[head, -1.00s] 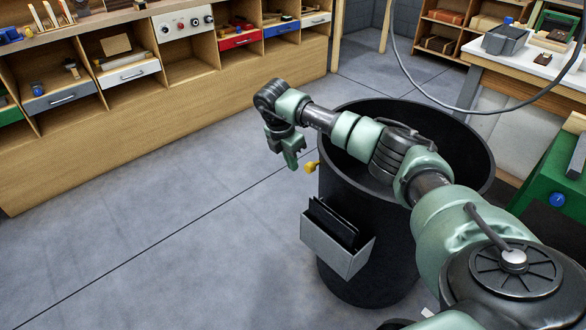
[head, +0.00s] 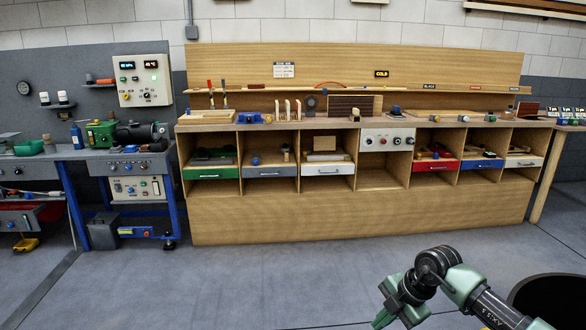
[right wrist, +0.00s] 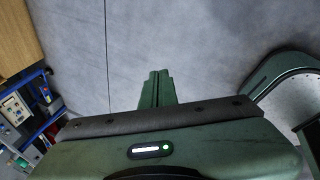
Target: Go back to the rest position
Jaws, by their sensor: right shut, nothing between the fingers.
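My right gripper (head: 385,318) is at the lower right of the head view, pointing down above the grey floor, well in front of the wooden workbench. Its fingertips are near the bottom edge of the picture. In the right wrist view the two green fingers (right wrist: 158,84) lie together, shut and empty, with only bare floor beyond them. My left gripper is not in the head view.
The wooden workbench (head: 350,218) with open compartments and coloured drawers stands ahead. A blue-legged side table (head: 130,158) with a control box is at the left. A black bin (head: 555,295) is at the lower right, beside my right arm. The floor between is clear.

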